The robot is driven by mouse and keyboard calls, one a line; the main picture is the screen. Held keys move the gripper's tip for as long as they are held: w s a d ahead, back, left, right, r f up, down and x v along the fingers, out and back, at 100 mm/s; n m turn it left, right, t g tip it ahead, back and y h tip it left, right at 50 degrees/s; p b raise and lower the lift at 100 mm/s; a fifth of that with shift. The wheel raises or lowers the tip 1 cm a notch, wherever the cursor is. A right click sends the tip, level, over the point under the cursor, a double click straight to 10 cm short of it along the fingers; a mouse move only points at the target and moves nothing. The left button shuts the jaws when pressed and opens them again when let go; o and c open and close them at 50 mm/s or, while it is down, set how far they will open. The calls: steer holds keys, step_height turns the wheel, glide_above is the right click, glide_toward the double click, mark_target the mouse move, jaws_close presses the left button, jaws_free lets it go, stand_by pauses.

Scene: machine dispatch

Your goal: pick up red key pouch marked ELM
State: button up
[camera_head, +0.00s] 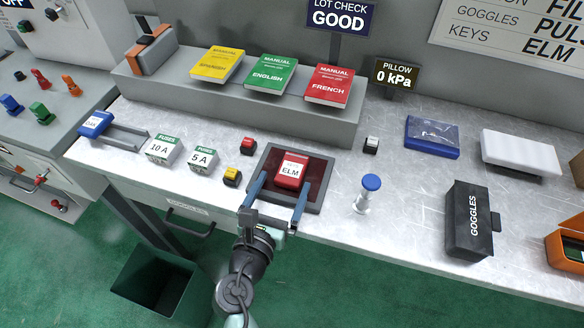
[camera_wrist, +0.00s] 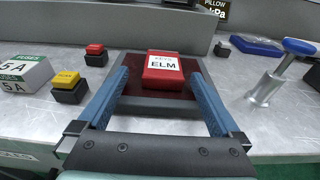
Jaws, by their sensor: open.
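The red key pouch marked ELM (camera_head: 291,171) lies on a dark square pad (camera_head: 318,188) near the front of the metal bench. It also shows in the wrist view (camera_wrist: 162,71), with its white label facing me. My gripper (camera_head: 278,190) is open, its two blue fingers reaching over the pad. In the wrist view my gripper (camera_wrist: 159,80) has a finger on each side of the pouch, which sits midway between them near the tips. I see no contact between the fingers and the pouch.
A yellow button (camera_head: 232,176) and a red button (camera_head: 248,146) stand left of the pad. A blue-topped plunger (camera_head: 371,184) stands right of it, then a black GOGGLES case (camera_head: 470,222). A shelf (camera_head: 240,105) with manuals rises behind.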

mark_target(290, 173)
steer(key=x, duration=0.5)
steer(key=shift+w+d+r, duration=0.25)
steer(key=shift+w+d, duration=0.05)
steer(key=shift+d, duration=0.05)
steer(key=shift+c, duration=0.2)
steer(key=c, duration=1.5)
